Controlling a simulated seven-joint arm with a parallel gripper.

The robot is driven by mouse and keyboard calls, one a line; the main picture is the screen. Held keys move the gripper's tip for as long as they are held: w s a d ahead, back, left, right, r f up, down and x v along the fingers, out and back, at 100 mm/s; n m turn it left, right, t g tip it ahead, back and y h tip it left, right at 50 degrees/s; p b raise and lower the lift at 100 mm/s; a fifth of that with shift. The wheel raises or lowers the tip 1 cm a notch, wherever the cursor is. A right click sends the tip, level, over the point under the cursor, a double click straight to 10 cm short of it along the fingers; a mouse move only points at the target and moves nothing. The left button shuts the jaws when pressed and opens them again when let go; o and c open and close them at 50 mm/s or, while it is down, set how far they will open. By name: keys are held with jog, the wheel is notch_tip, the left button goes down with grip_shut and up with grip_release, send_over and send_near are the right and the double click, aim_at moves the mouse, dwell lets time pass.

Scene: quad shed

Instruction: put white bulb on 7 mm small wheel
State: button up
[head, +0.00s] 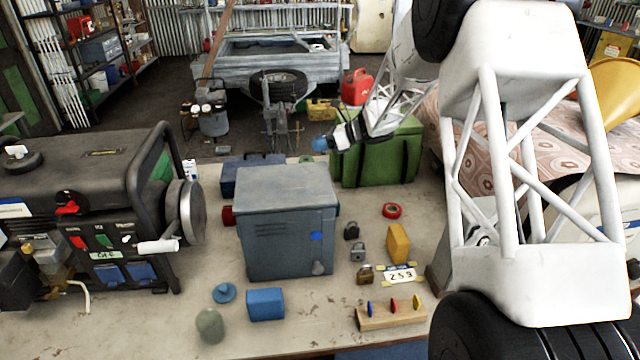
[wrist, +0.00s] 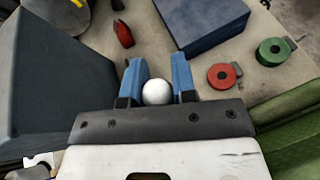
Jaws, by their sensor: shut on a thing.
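My gripper (head: 322,144) is in the head view, raised behind the grey-blue metal box, beside the green crate. The wrist view shows its two blue fingers (wrist: 158,84) shut on the white bulb (wrist: 156,92), a round white ball between them. The bulb cannot be made out in the head view. A red round wheel-like piece (wrist: 222,76) and a green one (wrist: 272,52), each with a small tab, lie on the bench in the wrist view, apart from the gripper. No 7 mm marking is readable, so I cannot tell which is the small wheel.
The grey-blue box (head: 286,222) stands mid-bench; a green crate (head: 378,155) is behind it to the right. A dark blue box (wrist: 203,28) lies beyond the fingers. A red ring (head: 391,211), padlocks and blocks lie at the front right. A generator (head: 85,210) fills the left.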

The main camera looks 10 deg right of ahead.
notch_tip(320, 180, down, 11)
jog(key=shift+r, duration=0.1)
dwell(0.5)
jog(key=shift+f, duration=2.05)
jog(key=shift+f, duration=0.2)
jog(key=o, duration=0.7)
jog(key=shift+o, duration=0.2)
jog(key=shift+r, duration=0.2)
jog(key=v, duration=1.2)
